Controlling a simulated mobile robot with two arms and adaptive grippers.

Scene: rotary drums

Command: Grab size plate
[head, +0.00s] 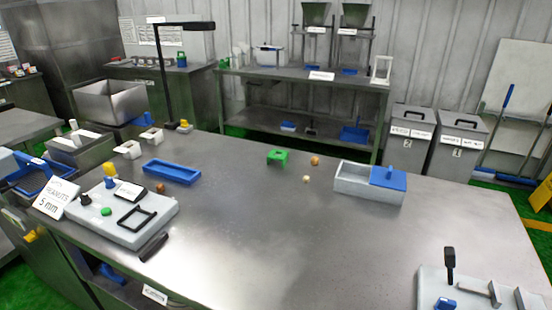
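A white sign reading "PEANUTS 5 mm" (57,198) stands tilted at the left end of the steel table (270,240). Beside it, a pale grey board (120,230) carries a black square frame (135,219), a small white label, a green knob and dark and blue knobs. A small green stand (277,157) sits near the table's far edge. Neither of my grippers shows in the head view.
A blue tray (171,172) and a grey box with a blue lid (370,182) lie on the table. Another pale board (480,288) with a black handle is at the front right. Small round pieces lie near the green stand. The table's middle is clear.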

